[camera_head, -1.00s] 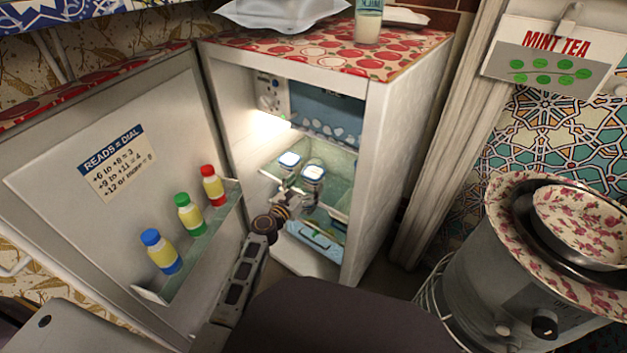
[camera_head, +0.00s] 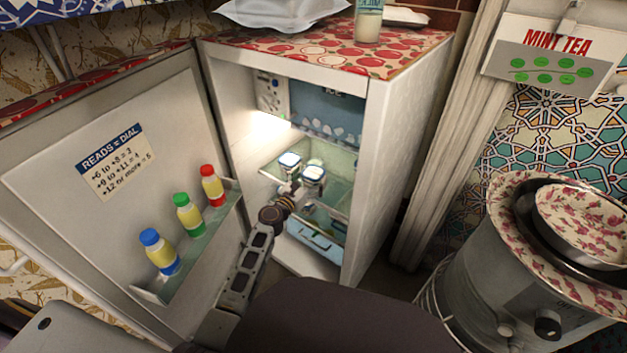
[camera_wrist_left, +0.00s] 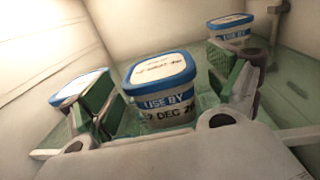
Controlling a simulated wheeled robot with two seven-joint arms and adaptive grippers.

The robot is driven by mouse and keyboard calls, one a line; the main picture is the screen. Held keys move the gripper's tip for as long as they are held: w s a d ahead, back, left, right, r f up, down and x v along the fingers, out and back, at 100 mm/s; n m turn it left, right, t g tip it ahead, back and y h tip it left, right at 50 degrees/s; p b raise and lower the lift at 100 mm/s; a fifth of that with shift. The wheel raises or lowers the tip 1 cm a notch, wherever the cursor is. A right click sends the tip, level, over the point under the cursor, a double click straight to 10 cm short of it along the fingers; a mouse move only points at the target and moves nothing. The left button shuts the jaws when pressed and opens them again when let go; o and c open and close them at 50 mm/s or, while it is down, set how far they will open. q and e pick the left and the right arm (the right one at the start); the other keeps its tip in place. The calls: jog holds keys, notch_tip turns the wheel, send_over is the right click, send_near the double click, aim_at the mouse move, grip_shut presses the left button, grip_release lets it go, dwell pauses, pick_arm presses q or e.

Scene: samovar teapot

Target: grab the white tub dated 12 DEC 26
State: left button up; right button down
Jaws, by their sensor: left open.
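A white tub with a blue-rimmed lid stands in the middle of the left wrist view (camera_wrist_left: 161,84). Its front reads "USE BY" and a date ending "2 DEC 26", with the first digit partly hidden. My left gripper (camera_wrist_left: 168,100) is open, with one green-padded finger on each side of this tub. In the head view my left gripper (camera_head: 292,189) is inside the fridge, at the shelf with the white tubs (camera_head: 314,172). Contact between fingers and tub cannot be told. My right gripper is not in view.
A second tub (camera_wrist_left: 78,88) is just outside the left finger, and a third (camera_wrist_left: 229,27) stands behind at right. The glass shelf (camera_head: 337,192) lies inside the open fridge. The fridge door (camera_head: 60,185) holds several coloured-cap bottles at left.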

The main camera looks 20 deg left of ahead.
aim_at(314, 171)
pick_arm(q)
jog(key=shift+b+x, duration=0.35)
jog(key=shift+x, duration=1.05)
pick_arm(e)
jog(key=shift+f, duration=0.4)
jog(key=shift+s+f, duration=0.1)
pick_arm(q)
jog(key=shift+r, duration=0.1)
jog(key=c, duration=1.1)
